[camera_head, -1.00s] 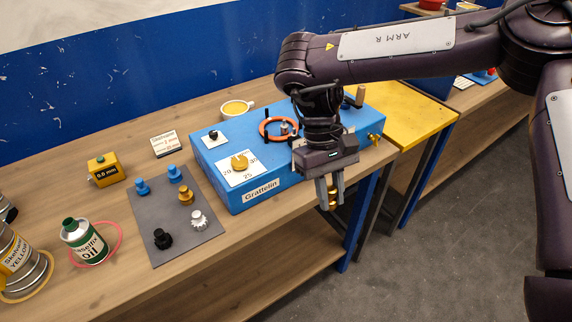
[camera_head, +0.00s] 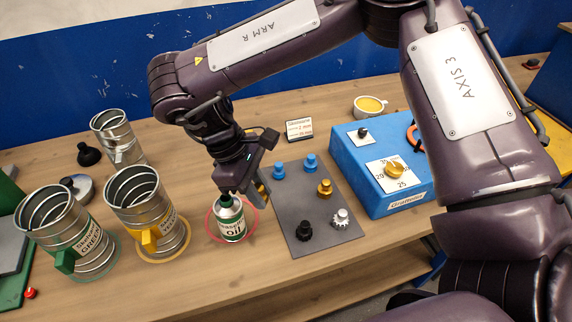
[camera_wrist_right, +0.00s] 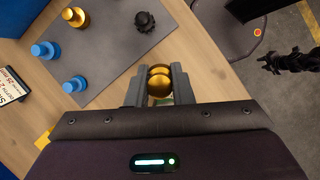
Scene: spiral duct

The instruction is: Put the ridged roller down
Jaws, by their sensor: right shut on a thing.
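My right gripper (camera_head: 250,194) points down beside the green and white oil can (camera_head: 231,222), near the left edge of the grey mat (camera_head: 285,206). In the right wrist view it (camera_wrist_right: 158,80) is shut on the gold ridged roller (camera_wrist_right: 159,82), which sits between the fingertips. In the head view the held roller is hidden. On the mat stand two blue pieces (camera_head: 278,170), a gold piece (camera_head: 325,188), a black piece (camera_head: 304,230) and a silver toothed piece (camera_head: 341,218). My left gripper is not in view.
Metal spiral ducts (camera_head: 147,208) stand on the left. A blue box (camera_head: 372,150) with a dial stands right of the mat. Bare wood shows in front of the mat.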

